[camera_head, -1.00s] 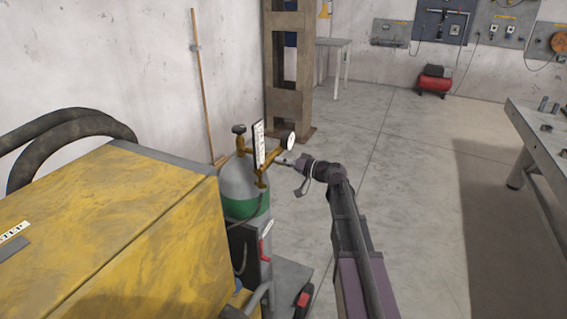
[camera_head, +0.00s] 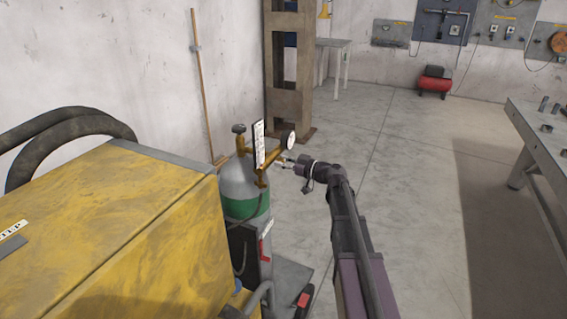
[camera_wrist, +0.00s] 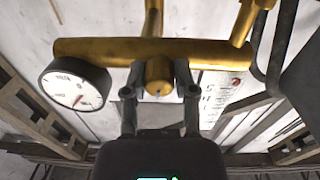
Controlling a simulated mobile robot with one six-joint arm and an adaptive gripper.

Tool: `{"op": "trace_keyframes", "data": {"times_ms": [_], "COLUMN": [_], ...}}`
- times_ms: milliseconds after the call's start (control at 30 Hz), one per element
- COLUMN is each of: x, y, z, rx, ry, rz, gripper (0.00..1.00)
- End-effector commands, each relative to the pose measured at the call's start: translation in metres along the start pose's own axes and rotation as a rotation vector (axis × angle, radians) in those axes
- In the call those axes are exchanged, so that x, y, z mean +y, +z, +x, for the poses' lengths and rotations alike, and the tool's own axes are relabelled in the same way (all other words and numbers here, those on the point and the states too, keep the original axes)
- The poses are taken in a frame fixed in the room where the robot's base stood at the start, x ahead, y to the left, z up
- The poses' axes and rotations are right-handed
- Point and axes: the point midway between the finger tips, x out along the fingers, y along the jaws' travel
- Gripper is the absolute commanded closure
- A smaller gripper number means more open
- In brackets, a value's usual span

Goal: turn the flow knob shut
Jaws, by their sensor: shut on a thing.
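The flow knob (camera_wrist: 159,72) is a short round brass piece on the brass regulator bar (camera_wrist: 90,49). In the wrist view my gripper (camera_wrist: 159,80) has one finger on each side of it, shut on the knob. In the head view the gripper (camera_head: 281,161) reaches left to the brass regulator (camera_head: 271,158) at the top of the grey and green gas cylinder (camera_head: 238,181). The knob is too small to make out there. A round white gauge (camera_wrist: 76,86) sits left of the knob in the wrist view.
A white scale plate (camera_head: 258,143) stands upright on the regulator, close to the gripper. A yellow cabinet (camera_head: 110,230) fills the lower left. A workbench (camera_head: 545,140) stands at the right. The floor between the arm and the workbench is clear.

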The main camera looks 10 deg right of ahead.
Motion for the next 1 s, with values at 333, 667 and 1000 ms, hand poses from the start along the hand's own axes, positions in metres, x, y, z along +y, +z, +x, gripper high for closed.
{"op": "trace_keyframes", "data": {"times_ms": [333, 667, 1000], "x": [-0.0036, -0.0035, -0.0017], "y": [0.0005, 0.0003, 0.0001], "z": [0.0003, 0.0003, 0.0001], "rx": [0.002, 0.003, 0.004], "ry": [-0.008, -0.008, -0.004], "rz": [-0.111, -0.116, -0.114], "gripper": [1.0, 1.0, 0.29]}}
